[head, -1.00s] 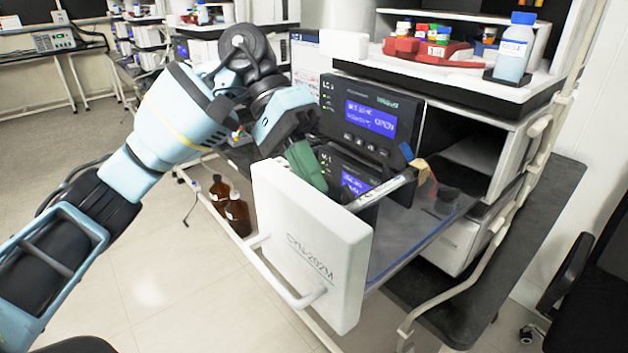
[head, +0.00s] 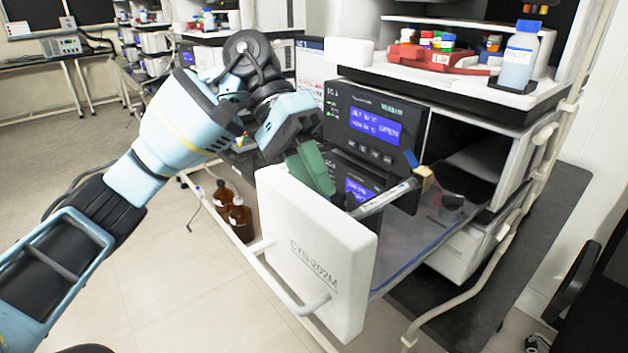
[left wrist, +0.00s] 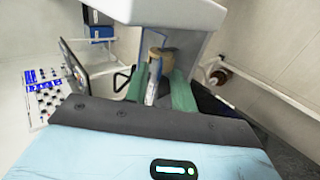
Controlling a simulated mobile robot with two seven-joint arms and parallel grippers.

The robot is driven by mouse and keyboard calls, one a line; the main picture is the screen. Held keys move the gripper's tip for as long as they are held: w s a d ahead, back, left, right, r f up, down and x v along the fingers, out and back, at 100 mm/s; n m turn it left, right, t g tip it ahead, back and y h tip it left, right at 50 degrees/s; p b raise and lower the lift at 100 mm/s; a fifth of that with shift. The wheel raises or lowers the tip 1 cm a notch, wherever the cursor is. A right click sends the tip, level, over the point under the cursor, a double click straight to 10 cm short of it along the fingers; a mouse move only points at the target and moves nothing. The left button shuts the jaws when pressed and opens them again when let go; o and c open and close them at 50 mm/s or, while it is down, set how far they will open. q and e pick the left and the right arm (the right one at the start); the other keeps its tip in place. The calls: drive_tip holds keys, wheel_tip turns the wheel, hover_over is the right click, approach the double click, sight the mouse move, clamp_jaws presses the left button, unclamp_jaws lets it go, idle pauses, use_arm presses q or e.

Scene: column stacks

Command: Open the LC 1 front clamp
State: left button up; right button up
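The white drawer front (head: 315,260) marked CYN-202M stands pulled out below the dark LC display panels. A labelled column (head: 385,197) lies along the clear drawer floor, with a blue clamp (head: 411,158) and a tan piece (head: 424,172) at its far end. Its near end is hidden behind the drawer front in the head view. My left gripper (head: 312,167), with green fingers, is just behind the drawer's top edge. In the left wrist view its fingers (left wrist: 158,90) are apart, with a blue clamp piece (left wrist: 154,78) and a tan end (left wrist: 160,57) between them. Contact cannot be told.
The lower display (head: 362,190) is close to my left gripper's right side. The white drawer handle (head: 290,285) sticks out in front. Brown bottles (head: 240,217) stand at the lower left.

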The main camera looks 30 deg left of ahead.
use_arm(q)
drive_tip(key=v, duration=0.7)
drive_tip(key=shift+a+r, duration=0.15)
drive_tip(key=shift+a, duration=0.05)
idle(0.3)
